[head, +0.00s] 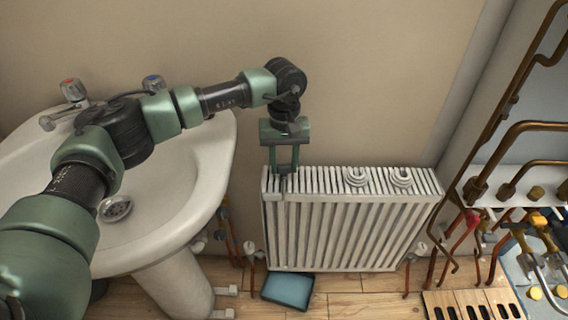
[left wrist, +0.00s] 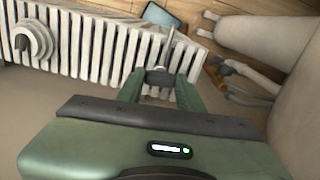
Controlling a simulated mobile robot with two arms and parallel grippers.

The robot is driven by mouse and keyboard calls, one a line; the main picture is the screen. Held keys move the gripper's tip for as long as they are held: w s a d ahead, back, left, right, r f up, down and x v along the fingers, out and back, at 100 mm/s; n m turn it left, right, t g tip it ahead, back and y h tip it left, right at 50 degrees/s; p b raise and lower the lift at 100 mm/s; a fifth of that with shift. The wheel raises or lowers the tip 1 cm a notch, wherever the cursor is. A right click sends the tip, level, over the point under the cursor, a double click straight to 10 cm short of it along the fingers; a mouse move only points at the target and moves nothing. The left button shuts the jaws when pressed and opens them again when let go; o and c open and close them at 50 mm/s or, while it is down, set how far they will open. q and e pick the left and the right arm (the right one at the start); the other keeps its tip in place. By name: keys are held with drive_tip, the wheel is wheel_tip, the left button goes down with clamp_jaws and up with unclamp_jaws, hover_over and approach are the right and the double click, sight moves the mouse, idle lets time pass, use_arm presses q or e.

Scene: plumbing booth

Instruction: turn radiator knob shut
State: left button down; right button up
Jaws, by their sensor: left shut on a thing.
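The white radiator (head: 335,230) stands against the wall, right of the sink. My left gripper (head: 285,172) points down at the radiator's top left corner. Its two green fingers are shut on a small dark grey piece, which I take to be the radiator knob (left wrist: 160,77). In the left wrist view the piece sits between the fingertips of the gripper (left wrist: 161,88), beside the end of the radiator (left wrist: 100,55). The fingers hide much of it, so its turn cannot be read. My right gripper is not in view.
A white sink (head: 190,160) on a pedestal stands under my left arm. Two white round fittings (head: 356,177) (head: 401,177) sit on the radiator's top. A blue-topped tray (head: 288,290) lies on the floor. Copper pipes (head: 510,140) run up the right side.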

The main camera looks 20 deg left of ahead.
sight(284, 166)
use_arm(q)
drive_tip(key=shift+r+m, duration=0.1)
drive_tip(key=shift+m, duration=0.6)
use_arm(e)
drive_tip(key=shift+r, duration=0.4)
use_arm(q)
drive_tip(key=c, duration=0.9)
unclamp_jaws()
wheel_tip(284, 166, up, 8)
drive_tip(key=shift+f+p, duration=0.1)
drive_tip(key=shift+p, duration=0.35)
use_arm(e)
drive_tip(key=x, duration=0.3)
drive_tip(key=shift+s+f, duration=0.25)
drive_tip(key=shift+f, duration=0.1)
